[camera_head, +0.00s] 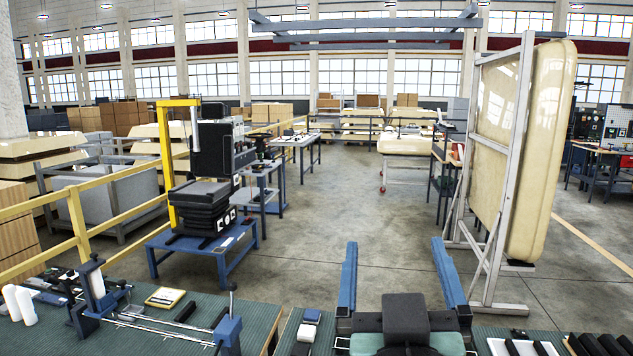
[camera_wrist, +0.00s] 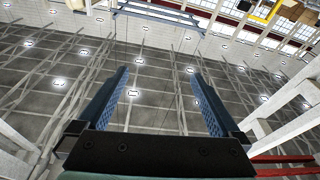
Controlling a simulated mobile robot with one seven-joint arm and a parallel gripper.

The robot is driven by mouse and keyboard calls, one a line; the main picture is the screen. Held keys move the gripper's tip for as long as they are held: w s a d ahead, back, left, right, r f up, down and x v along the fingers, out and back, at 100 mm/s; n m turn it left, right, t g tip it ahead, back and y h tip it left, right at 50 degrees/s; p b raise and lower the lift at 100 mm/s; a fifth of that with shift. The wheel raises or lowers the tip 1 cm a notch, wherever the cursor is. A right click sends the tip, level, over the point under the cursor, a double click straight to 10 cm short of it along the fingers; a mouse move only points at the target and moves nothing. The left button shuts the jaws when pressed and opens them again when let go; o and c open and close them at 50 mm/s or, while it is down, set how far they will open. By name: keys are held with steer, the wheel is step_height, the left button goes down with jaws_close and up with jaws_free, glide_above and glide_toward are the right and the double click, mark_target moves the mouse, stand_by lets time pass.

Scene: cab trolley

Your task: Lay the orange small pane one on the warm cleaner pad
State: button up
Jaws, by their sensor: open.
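My gripper (camera_head: 396,245) is in the head view, above the front bench, with its two blue fingers wide apart and nothing between them. In the wrist view the gripper (camera_wrist: 160,73) points up toward the roof, and its fingers are again apart and empty. I cannot make out an orange small pane in either view. I cannot tell which thing is the warm cleaner pad. A small cream-yellow framed piece (camera_head: 165,298) with a dark inset lies on the left part of the green bench top, well left of my gripper.
The green bench (camera_head: 140,340) carries a blue clamp fixture (camera_head: 95,285), white rolls (camera_head: 20,304) and a small blue block (camera_head: 311,316). Black blocks (camera_head: 592,344) lie at the right. A tall cream panel on a rack (camera_head: 535,150) stands beyond. The middle floor (camera_head: 340,200) is clear.

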steer(key=s+a+r+t+y, duration=0.1)
steer(key=s+a+r+t, duration=0.2)
steer(key=s+a+r, duration=0.2)
steer(key=s+a+r+t+y+b, duration=0.1)
steer(key=s+a+r+t, duration=0.3)
steer(key=r, duration=0.8)
steer(key=shift+s+a+n+y, duration=0.3)
steer(key=shift+s+a+y, duration=0.1)
steer(key=shift+s+y, duration=0.4)
